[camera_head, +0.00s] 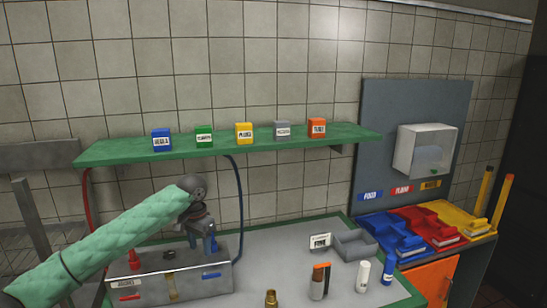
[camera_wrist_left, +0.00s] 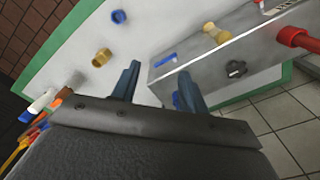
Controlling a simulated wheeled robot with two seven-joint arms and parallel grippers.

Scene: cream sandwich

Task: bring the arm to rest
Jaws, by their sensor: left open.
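My left arm (camera_head: 120,240) comes in from the left in a green quilted sleeve. Its gripper (camera_head: 207,243) hangs above the grey metal box on the table. In the left wrist view the gripper's two blue-grey fingers (camera_wrist_left: 158,84) are apart with nothing between them. The grey box (camera_head: 205,280) carries a red fitting (camera_head: 133,258) and a brass fitting (camera_head: 170,280). In the wrist view the box (camera_wrist_left: 205,62) lies just beyond the fingers. My right gripper is not in view.
A grey tray (camera_head: 357,246) sits behind. A green shelf (camera_head: 230,147) with small coloured boxes hangs above.

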